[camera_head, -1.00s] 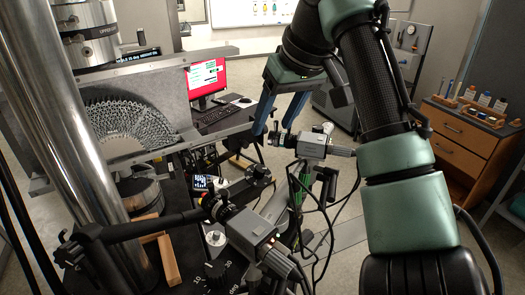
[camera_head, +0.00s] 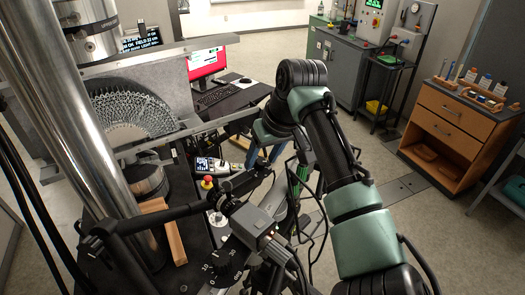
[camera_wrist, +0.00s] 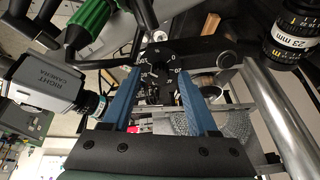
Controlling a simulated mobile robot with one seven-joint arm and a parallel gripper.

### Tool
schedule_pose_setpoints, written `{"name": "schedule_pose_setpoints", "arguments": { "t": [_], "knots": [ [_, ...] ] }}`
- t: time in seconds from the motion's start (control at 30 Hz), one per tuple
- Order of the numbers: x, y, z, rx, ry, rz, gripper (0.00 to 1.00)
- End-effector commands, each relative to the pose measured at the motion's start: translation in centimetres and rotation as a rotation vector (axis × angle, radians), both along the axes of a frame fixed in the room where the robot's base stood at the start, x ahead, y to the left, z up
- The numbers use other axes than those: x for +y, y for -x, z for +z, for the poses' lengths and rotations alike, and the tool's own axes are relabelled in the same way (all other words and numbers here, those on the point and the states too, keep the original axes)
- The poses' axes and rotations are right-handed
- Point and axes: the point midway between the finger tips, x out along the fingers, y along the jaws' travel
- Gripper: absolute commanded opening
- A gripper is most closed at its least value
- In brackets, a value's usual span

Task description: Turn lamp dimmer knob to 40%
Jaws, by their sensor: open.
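My gripper (camera_head: 262,153) shows in the head view as blue fingers, partly hidden behind my green arm. In the wrist view my gripper (camera_wrist: 158,74) is open, with nothing held between its blue fingers. A black dial with white marks (camera_wrist: 158,68) shows between and beyond the fingertips, apart from them as far as I can tell. In the head view, a black knob with a numbered scale (camera_head: 222,260) is at the lower middle, on the dark bench. I cannot read a lamp label or percent setting, nor tell whether both views show the same knob.
A grey camera (camera_head: 254,226) on a black arm, with loose cables, stands near the knob. The wrist view shows a camera (camera_wrist: 40,100) close left of the fingers. A steel column (camera_head: 70,130) fills the left. Clear floor lies right, before the wooden drawers (camera_head: 448,130).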

Motion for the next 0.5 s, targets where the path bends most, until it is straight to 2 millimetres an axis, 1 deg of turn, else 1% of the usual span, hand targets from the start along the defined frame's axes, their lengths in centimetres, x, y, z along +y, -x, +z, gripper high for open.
{"name": "schedule_pose_setpoints", "arguments": {
  "t": [0.27, 0.3, 0.37, 0.5],
  "knots": [
    [0.05, -0.06, -0.24, 0.0, 0.0, 0.0, 0.59],
    [0.05, -0.06, -0.23, 0.0, 0.0, 0.0, 0.56],
    [0.05, -0.06, -0.22, 0.0, 0.0, 0.0, 0.45],
    [0.04, -0.05, -0.19, 0.0, 0.0, 0.0, 0.2]
  ]
}}
